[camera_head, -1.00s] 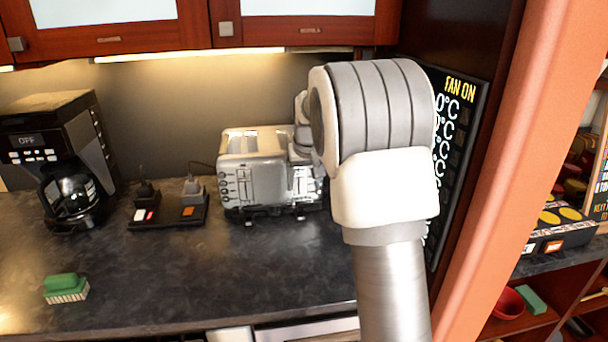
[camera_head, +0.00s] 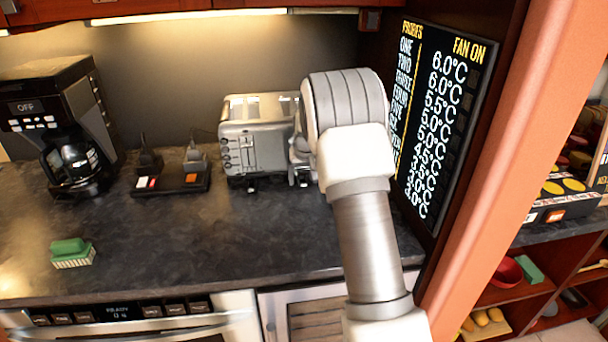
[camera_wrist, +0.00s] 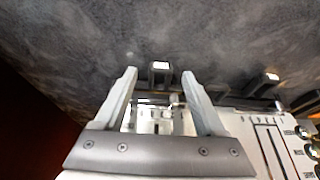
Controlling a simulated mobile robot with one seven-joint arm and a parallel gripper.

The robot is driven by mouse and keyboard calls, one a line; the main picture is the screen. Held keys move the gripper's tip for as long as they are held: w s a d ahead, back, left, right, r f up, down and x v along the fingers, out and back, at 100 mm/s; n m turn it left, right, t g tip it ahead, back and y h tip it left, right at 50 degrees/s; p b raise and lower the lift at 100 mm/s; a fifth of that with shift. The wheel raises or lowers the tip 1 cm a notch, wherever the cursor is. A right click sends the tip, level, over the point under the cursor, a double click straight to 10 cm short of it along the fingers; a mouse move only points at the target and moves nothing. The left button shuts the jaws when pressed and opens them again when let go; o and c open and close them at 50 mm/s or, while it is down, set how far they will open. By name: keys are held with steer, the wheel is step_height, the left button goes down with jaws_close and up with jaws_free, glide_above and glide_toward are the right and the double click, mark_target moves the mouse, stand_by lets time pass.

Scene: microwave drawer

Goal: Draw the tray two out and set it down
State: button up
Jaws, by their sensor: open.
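A silver toaster-like appliance (camera_head: 255,140) stands on the dark counter, with small dark tabs at its foot. In the wrist view its pale body (camera_wrist: 265,140) lies at the lower right. One dark pull tab with a bright face (camera_wrist: 160,66) shows between my fingertips; a second tab (camera_wrist: 272,77) sits to the right. No number is readable, so I cannot tell which belongs to tray two. My gripper (camera_wrist: 160,73) is open, its fingers on either side of the first tab; contact cannot be told. In the head view my arm hides the appliance's right side and the fingers.
A coffee maker (camera_head: 65,125), a black switch block (camera_head: 170,180) and a green brush (camera_head: 72,252) stand to the left on the counter. A temperature panel (camera_head: 440,120) and an orange post (camera_head: 510,150) bound the right. Front-centre counter (camera_head: 220,235) is clear.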

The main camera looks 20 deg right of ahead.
steer(key=shift+c, duration=0.3)
jaws_close()
stand_by(0.4)
stand_by(1.2)
steer(key=shift+s+a+b, duration=0.3)
steer(key=shift+s+b, duration=0.25)
steer(key=shift+s, duration=0.8)
steer(key=shift+s+a+b, duration=0.25)
steer(key=shift+s+b, duration=0.35)
steer(key=shift+s, duration=0.7)
steer(key=shift+s+a+b, duration=0.3)
steer(key=shift+s+b, duration=0.25)
steer(key=shift+s, duration=0.8)
steer(key=shift+s+a+r+b, duration=0.1)
steer(key=shift+s+a+b, duration=0.3)
steer(key=shift+s, duration=1.35)
steer(key=shift+s+a+r+b, duration=0.1)
steer(key=shift+s+a+b, duration=0.25)
steer(key=shift+s, duration=1.45)
steer(key=shift+s+a+b, duration=0.3)
steer(key=shift+s+b, duration=0.15)
steer(key=shift+s, duration=1.3)
